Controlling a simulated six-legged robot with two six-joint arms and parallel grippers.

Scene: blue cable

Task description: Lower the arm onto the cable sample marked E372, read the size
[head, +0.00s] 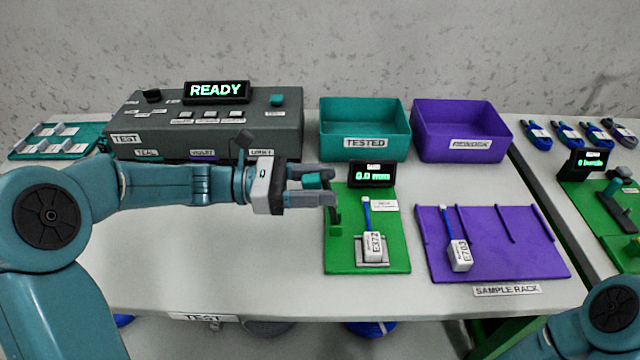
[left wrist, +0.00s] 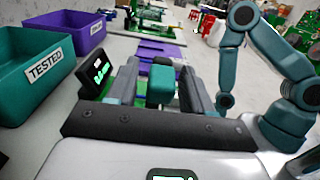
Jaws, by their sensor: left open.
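The cable sample E372 (head: 373,246) is a short blue cable with a white tag. It lies on a grey plate on the green gauge base (head: 395,262). The gauge display (head: 373,175) reads 0.0 mm. My left gripper (head: 325,186) is open at the back left of the base, above the dark gauge post (head: 334,212). A teal block (left wrist: 160,84), which looks like the gauge arm's handle, sits between its open fingers (left wrist: 158,78). I cannot tell whether the fingers touch it. The rest of the gauge arm is mostly hidden. My right gripper is not visible.
A purple sample rack (head: 530,255) holds sample E703 (head: 460,255) at right. A teal TESTED bin (head: 365,118) and a purple bin (head: 462,120) stand behind. A grey tester (head: 230,122) showing READY stands back left. The table's front left is clear.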

